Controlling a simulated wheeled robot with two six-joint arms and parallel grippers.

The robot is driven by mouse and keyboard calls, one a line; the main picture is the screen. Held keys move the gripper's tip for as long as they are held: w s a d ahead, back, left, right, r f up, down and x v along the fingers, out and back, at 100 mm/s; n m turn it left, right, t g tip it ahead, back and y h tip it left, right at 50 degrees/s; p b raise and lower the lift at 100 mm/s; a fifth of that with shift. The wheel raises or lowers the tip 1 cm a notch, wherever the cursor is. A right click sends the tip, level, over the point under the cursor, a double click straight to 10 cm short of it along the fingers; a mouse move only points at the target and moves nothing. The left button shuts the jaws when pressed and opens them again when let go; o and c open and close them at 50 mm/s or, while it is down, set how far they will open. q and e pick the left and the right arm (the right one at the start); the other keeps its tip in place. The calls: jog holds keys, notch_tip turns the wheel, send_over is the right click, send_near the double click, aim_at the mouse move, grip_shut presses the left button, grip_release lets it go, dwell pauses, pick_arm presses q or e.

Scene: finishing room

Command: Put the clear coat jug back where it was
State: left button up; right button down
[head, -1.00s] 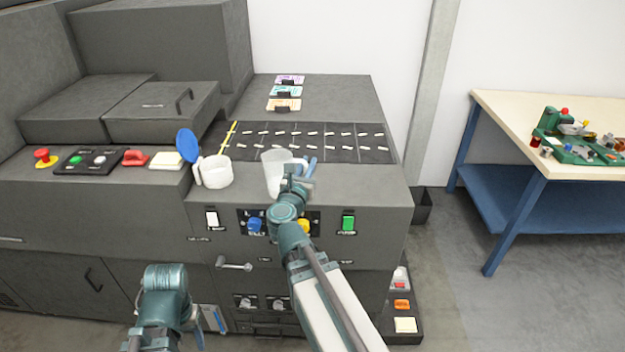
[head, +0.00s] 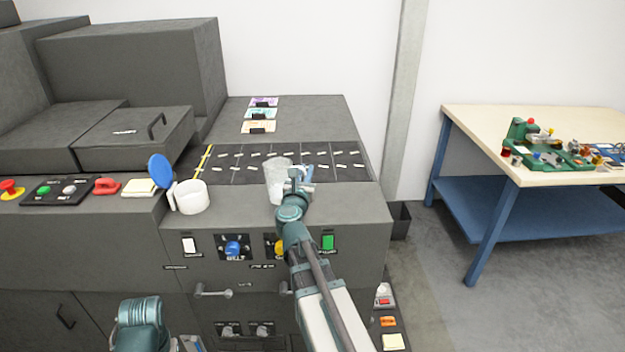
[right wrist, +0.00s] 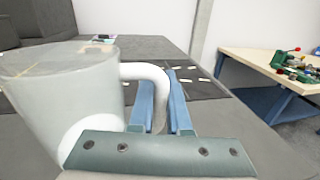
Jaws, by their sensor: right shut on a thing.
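The translucent clear coat jug (head: 278,181) is upright at the front edge of the black marked strip on the machine top. My right gripper (head: 304,176) is shut on its handle, from the jug's right side. In the right wrist view the jug (right wrist: 65,95) fills the left, and its white handle (right wrist: 150,73) passes between the blue fingers (right wrist: 161,105). I cannot tell whether its base touches the surface. My left arm shows at the bottom left of the head view; its gripper (head: 190,343) is mostly cut off by the frame edge.
A white cup (head: 190,198) with a raised blue lid (head: 160,171) stands left of the jug. Cards (head: 260,114) lie behind the black strip (head: 330,163). Knobs and switches line the machine front. A workbench (head: 475,120) stands at the right.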

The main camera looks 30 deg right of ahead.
pick_arm(q)
notch_tip(320, 180, down, 4)
jog(key=b, duration=0.3)
jog(key=shift+b, duration=0.4)
pick_arm(e)
jog(key=d+f, duration=0.1)
jog(key=f, duration=0.1)
jog(key=w+d+f, duration=0.1)
jog(key=d+f, duration=0.1)
jog(key=shift+w+d, duration=0.15)
jog(key=shift+d, duration=0.1)
jog(key=shift+f, duration=0.1)
jog(key=c, duration=0.9)
grip_release()
pick_arm(q)
jog(key=shift+r, duration=0.1)
